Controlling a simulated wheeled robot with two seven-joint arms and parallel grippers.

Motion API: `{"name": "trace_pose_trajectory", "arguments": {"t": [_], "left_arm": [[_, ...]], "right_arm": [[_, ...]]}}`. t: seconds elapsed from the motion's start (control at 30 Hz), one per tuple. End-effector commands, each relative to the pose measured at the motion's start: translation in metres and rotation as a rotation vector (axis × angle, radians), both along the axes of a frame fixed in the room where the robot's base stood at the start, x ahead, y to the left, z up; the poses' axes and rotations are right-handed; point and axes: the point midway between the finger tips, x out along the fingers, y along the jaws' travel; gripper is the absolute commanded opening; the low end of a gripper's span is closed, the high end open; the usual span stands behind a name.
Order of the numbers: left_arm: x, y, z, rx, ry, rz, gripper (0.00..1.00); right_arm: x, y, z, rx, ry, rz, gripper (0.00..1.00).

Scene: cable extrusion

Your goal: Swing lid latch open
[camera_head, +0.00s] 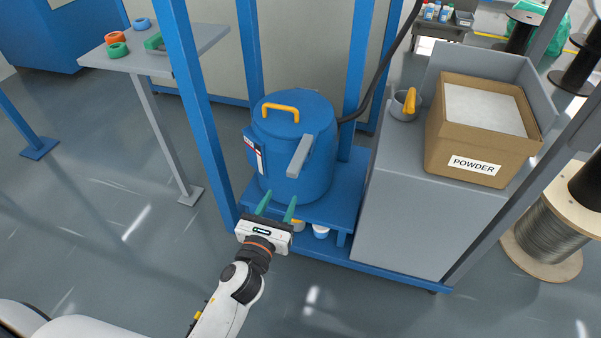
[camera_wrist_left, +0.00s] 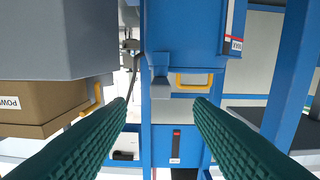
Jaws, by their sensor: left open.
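The blue round hopper (camera_head: 300,125) has a lid with a yellow handle (camera_head: 281,111). The grey lid latch (camera_head: 300,157) is a bar on the hopper's front right side, tilted in the picture. My left gripper (camera_head: 277,206) is open and empty, low in front of the hopper, with its green fingers pointing toward it and below the latch in the picture. In the left wrist view, which appears upside down, the grey latch (camera_wrist_left: 160,87) shows between and beyond the open fingers (camera_wrist_left: 160,105), apart from them. My right gripper is not in view.
Blue frame posts (camera_head: 196,100) stand beside the hopper. A grey cabinet (camera_head: 415,205) to the right carries a powder box (camera_head: 470,150) and a grey cup with a yellow handle (camera_head: 406,104). A small table (camera_head: 190,42) holds coloured rings. Floor at the front left is clear.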

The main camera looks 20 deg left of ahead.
Motion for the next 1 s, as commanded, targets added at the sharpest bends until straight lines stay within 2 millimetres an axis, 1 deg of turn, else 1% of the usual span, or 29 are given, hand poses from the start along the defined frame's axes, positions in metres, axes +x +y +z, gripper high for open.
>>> {"name": "trace_pose_trajectory", "arguments": {"t": [0.13,0.27,0.43,0.5,0.63,0.8,1.0], "left_arm": [[0.010,0.000,0.005,0.028,-0.016,0.000,0.47],[0.031,0.000,0.006,0.025,-0.016,0.001,0.47],[0.067,-0.002,0.005,0.023,-0.015,0.000,0.47],[0.080,-0.002,0.004,0.024,-0.014,0.001,0.47],[0.101,-0.003,0.003,0.023,-0.012,0.001,0.47],[0.116,-0.004,0.004,0.021,-0.012,0.001,0.47],[0.120,-0.004,0.004,0.022,-0.011,0.001,0.47]], "right_arm": [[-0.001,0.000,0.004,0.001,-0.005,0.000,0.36],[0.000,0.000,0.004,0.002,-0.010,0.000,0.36],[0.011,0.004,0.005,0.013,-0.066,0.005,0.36],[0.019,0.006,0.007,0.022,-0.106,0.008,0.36],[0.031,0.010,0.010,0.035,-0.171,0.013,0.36],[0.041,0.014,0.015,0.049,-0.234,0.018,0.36],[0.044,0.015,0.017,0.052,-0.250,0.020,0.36]]}}
